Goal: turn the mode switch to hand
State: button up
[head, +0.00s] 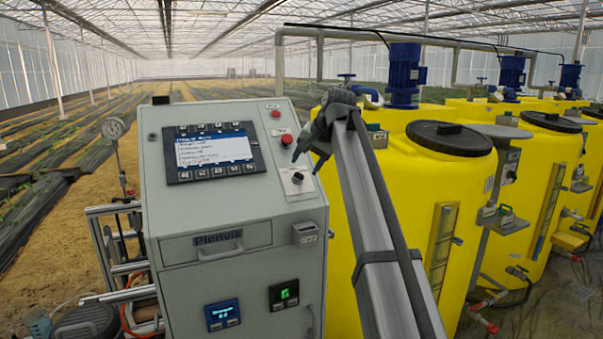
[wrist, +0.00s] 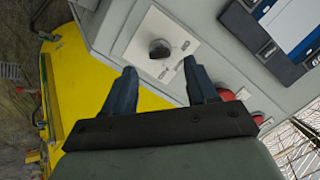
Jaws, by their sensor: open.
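The mode switch (head: 297,178) is a small black rotary knob on a pale label plate (head: 303,185) at the right of the grey control cabinet's sloped top. In the wrist view the knob (wrist: 159,49) sits beyond the fingertips, on the white plate with small printed marks too small to read. My gripper (head: 306,163) is just above and to the right of the knob in the head view. In the wrist view its two dark fingers (wrist: 160,80) are spread apart with nothing between them. The fingertips are apart from the knob.
Red buttons (head: 286,139) sit on the panel just behind the switch, close to my fingers. A display with keys (head: 208,150) fills the panel's left. Yellow tanks (head: 462,185) stand close on the right. A drawer (head: 215,243) and small meters are on the cabinet front.

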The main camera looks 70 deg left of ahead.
aim_at(302, 176)
jog(key=shift+x, duration=2.5)
jog(key=shift+d, duration=0.1)
jog(key=c, duration=1.1)
jog(key=shift+o, duration=0.2)
jog(key=shift+m, duration=0.3)
jog(key=m, duration=0.3)
jog(key=shift+g+y, duration=0.3)
jog(key=m, duration=0.4)
jog(key=shift+m+y, duration=0.4)
